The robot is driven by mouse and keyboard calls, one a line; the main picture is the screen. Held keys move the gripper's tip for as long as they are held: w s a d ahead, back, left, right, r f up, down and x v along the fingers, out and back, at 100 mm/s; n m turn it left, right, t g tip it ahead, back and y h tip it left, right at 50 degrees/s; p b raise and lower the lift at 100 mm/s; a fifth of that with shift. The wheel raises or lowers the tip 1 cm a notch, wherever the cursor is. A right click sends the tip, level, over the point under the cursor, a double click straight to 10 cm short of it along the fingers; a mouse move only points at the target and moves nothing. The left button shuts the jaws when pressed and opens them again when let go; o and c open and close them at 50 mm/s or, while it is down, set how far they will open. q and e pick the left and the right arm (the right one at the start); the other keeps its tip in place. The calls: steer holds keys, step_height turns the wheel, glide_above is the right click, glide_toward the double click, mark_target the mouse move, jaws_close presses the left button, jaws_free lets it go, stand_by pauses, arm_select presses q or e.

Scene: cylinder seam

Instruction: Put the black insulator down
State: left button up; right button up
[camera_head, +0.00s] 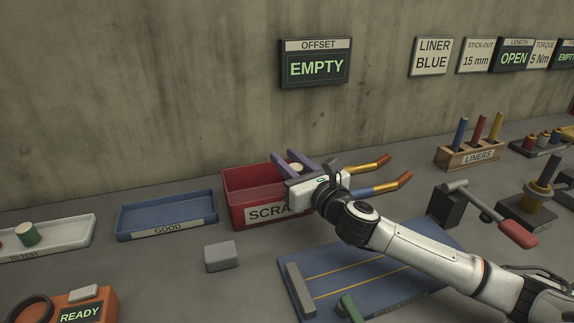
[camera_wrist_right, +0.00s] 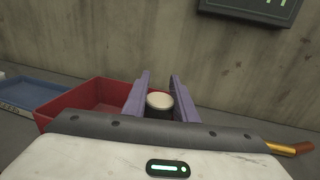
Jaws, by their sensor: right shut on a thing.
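My right gripper (camera_head: 285,157) is over the red SCRAP bin (camera_head: 234,196), with its two purple fingers pointing toward the wall. It is shut on the black insulator (camera_wrist_right: 159,112), a short dark cylinder with a cream top. The cream top also shows between the fingers in the head view (camera_head: 296,166). In the right wrist view the red bin (camera_wrist_right: 93,95) lies left of and below the fingers. How high the insulator is above the bin floor cannot be told. My left gripper is not in view.
Left of the bin is an empty blue GOOD tray (camera_head: 125,221), then a white tray (camera_head: 75,243) with small parts. A grey block (camera_head: 221,256) stands in front. Tools with orange-red handles (camera_head: 392,184) lie beside the bin. A LINERS rack (camera_head: 470,157) is at right.

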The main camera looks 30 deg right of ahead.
steer(key=shift+f, duration=0.1)
steer(key=shift+f, duration=0.5)
steer(key=o, duration=1)
steer(key=shift+o, duration=0.2)
steer(key=shift+r, duration=0.25)
steer(key=s, duration=1.2)
steer(key=shift+a+r, duration=0.35)
